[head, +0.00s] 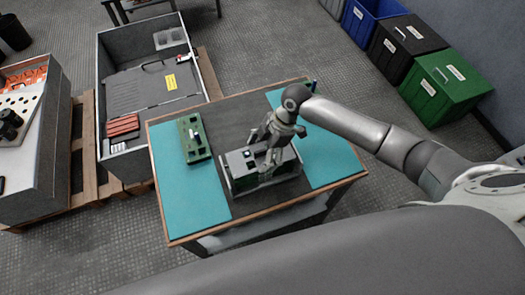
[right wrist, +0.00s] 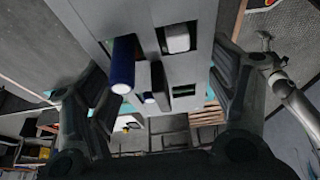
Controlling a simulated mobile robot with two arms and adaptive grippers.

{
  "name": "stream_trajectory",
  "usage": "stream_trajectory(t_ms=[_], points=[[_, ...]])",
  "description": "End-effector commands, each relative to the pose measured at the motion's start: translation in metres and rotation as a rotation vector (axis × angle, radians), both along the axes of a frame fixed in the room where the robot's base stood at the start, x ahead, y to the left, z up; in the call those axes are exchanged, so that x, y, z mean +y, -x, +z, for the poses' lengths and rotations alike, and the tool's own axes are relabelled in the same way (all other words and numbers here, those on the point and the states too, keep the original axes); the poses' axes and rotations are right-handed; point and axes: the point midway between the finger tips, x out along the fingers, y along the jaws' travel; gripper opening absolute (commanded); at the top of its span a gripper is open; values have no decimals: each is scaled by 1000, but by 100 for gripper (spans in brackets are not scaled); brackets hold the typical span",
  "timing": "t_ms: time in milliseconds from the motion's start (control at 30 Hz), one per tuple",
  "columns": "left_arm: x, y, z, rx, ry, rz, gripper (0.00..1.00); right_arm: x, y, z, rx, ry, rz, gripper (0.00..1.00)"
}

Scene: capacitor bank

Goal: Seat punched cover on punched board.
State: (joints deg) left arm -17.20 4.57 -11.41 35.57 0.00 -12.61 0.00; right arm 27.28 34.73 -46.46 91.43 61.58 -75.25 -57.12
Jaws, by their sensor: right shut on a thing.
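The punched cover (right wrist: 145,20) is a grey plate with several rectangular holes. My right gripper (head: 272,142) is shut on it; in the right wrist view its dark fingers (right wrist: 165,92) lie at both sides of the plate. A blue cylinder (right wrist: 123,65) and a white-topped part (right wrist: 177,38) show at the holes. The punched board is not clearly told apart; in the head view the grey-topped assembly (head: 235,163) with greenish sides stands under the gripper. Contact between cover and board is hidden. An arm end (right wrist: 268,45), probably my left gripper, shows small in the wrist view.
A green board (head: 193,138) with dark and white parts lies on the left teal mat (head: 190,205). The right teal mat (head: 330,160) is mostly clear. A grey crate (head: 112,55) stands left of the table, and blue, black and green bins (head: 447,85) stand back right.

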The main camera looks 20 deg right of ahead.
Motion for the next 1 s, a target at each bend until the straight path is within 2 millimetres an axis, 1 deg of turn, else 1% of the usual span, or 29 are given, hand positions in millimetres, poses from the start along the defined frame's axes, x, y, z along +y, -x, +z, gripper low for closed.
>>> stream_trajectory(t_ms=[167, 867, 900, 1000], points=[[0, 0, -2, 0, 0, 0, 100, 0, 0, -3, -1, -1, 0, 49], [-1, 0, -2, 0, 1, -1, 100, 0, 0, -4, 0, -1, 0, 49], [-1, 0, -2, 0, 1, -1, 100, 0, 0, -4, 0, 0, 0, 81], [-1, 0, -2, 0, 1, -1, 100, 0, 0, -4, 0, 0, 0, 94]])
